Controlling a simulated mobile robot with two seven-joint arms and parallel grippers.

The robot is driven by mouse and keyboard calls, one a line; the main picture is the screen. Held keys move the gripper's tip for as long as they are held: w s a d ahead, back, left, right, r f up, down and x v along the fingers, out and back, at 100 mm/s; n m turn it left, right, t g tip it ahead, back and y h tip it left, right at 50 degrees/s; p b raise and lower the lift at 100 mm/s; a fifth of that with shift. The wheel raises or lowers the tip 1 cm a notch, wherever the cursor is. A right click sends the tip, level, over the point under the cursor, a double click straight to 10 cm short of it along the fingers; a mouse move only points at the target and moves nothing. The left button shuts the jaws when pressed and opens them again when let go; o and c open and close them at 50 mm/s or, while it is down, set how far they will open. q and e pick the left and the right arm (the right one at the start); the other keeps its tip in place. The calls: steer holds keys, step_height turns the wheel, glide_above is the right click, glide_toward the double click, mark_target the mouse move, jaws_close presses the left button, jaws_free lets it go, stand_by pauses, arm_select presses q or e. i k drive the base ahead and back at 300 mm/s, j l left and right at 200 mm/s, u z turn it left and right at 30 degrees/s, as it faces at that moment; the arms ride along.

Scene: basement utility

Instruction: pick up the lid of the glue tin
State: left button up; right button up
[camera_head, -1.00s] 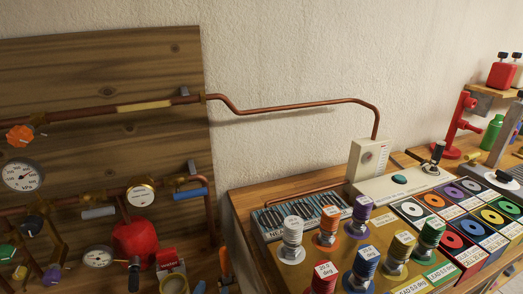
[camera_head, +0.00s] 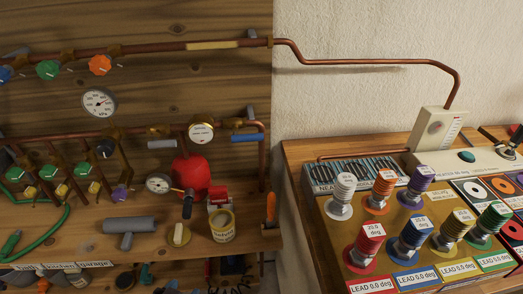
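A small tin (camera_head: 222,226) with a yellowish label stands upright on the wooden bench at the lower middle of the head view. I take it to be the glue tin; its lettering is too small to read surely. A round yellowish piece (camera_head: 179,235) with a pale strip across it lies on the bench just left of the tin, apart from it. It may be the lid, but I cannot tell for sure. Neither of my grippers shows in the head view.
A red tank (camera_head: 191,176) and a pressure gauge (camera_head: 159,184) stand behind the tin. A grey T-shaped fitting (camera_head: 130,227) lies to the left, and an orange-handled tool (camera_head: 271,208) stands to the right. Copper pipes cross the back panel. A console with coloured knobs (camera_head: 369,239) fills the right.

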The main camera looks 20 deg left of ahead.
mark_target(180, 236)
steer(key=k+j+u, duration=0.25)
steer(key=j+u, duration=0.5)
